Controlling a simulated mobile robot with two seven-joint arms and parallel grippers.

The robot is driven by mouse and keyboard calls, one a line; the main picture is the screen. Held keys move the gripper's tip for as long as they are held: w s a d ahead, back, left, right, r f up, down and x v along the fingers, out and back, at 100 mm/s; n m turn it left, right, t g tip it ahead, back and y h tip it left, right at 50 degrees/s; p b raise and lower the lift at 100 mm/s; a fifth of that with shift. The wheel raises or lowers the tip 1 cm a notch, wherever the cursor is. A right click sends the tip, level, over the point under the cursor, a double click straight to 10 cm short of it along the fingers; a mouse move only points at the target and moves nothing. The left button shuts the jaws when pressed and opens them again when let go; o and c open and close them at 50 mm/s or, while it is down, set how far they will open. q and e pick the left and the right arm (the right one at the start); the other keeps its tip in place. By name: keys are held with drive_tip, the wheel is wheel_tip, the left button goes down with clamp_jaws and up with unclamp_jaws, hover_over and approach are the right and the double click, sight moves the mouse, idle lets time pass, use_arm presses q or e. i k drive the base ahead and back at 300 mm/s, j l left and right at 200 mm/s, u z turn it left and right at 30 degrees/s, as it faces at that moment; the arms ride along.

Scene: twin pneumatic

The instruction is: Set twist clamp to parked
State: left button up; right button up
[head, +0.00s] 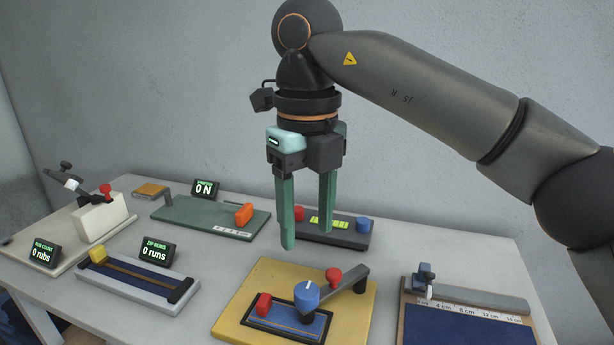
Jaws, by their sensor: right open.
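The device that looks most like the twist clamp is a yellow board (362,293) at the front middle. A blue knob (307,296) with a white line on top stands on its dark blue inset plate. A grey arm (349,280) with a red knob (333,274) runs from beside the blue knob towards the back right. A red block (263,304) sits at the plate's left end. I see no label for parked. My right gripper (307,238) points down, open and empty, above and behind the yellow board. My left gripper is out of view.
Behind stands a dark box (343,240) with red and blue knobs, partly behind my fingers. Left are a green board (190,213) with an orange handle, a yellow-slider rail (140,283) and a white lever block (100,216). A ruler board (465,300) lies right.

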sight(339, 283)
drive_tip(key=k, duration=0.95)
